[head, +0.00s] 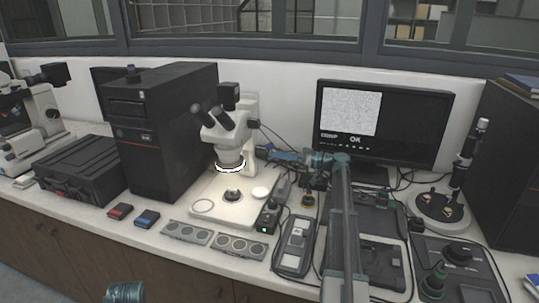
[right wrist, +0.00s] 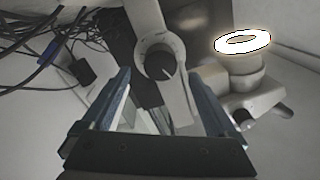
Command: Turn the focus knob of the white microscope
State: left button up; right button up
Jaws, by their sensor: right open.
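The white microscope (head: 225,128) stands on its pale base left of the middle in the head view, with a lit ring under its head. My right gripper (head: 272,155) is beside the microscope's right side, pointing left. In the right wrist view, the focus knob (right wrist: 160,65) is a dark round knob with a light mark, on the white column. My right gripper (right wrist: 160,82) is open, its two blue-grey fingers to the left and right of the knob in the picture. I cannot tell whether they touch it. My left gripper is not in view.
A black computer tower (head: 165,135) stands left of the microscope and a monitor (head: 420,120) at the back right. Cables (right wrist: 50,45) lie near my right gripper. Grey button panels (head: 240,246) and a handheld meter (head: 294,245) lie in front.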

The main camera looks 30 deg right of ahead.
jog(key=v, duration=0.8)
jog(key=shift+s+d, duration=0.1)
jog(key=shift+r, duration=0.15)
dwell(1.3)
